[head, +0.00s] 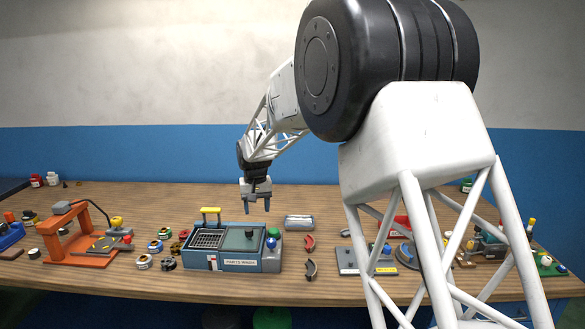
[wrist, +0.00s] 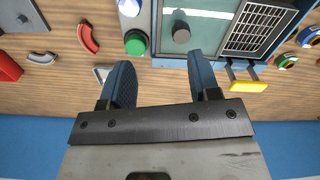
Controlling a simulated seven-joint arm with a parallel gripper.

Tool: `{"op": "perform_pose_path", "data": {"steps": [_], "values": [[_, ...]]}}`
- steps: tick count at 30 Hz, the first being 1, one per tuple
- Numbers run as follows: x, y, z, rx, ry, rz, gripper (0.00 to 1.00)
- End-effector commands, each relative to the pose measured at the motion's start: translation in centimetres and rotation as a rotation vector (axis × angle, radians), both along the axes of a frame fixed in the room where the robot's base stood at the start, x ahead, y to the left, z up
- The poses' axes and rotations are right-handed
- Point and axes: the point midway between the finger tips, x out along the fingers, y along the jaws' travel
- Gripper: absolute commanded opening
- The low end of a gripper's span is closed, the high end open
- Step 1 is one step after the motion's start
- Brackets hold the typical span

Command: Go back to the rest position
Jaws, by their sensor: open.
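My gripper (head: 256,207) hangs above the wooden bench, over the back of the blue parts washer (head: 235,265). Its two fingers are apart and nothing is between them. In the wrist view my gripper (wrist: 168,75) shows two blue-grey pads spread open, with the washer (wrist: 222,12) beyond them. The washer has a grille on one side and a dark lid with a knob on the other. My arm reaches out from the right side of the head view.
An orange press (head: 75,240) stands at the left. Several coloured rings lie between it and the washer. Air above the bench is clear.

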Motion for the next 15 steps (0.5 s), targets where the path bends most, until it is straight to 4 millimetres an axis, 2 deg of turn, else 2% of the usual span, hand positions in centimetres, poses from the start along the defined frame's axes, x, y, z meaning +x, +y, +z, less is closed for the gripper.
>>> {"op": "perform_pose_path", "data": {"steps": [6,15], "values": [[-3.4,-4.3,3.3,0.006,-0.019,-0.023,0.56],[-9.0,-10.0,7.0,0.013,-0.045,-0.057,0.56]]}}
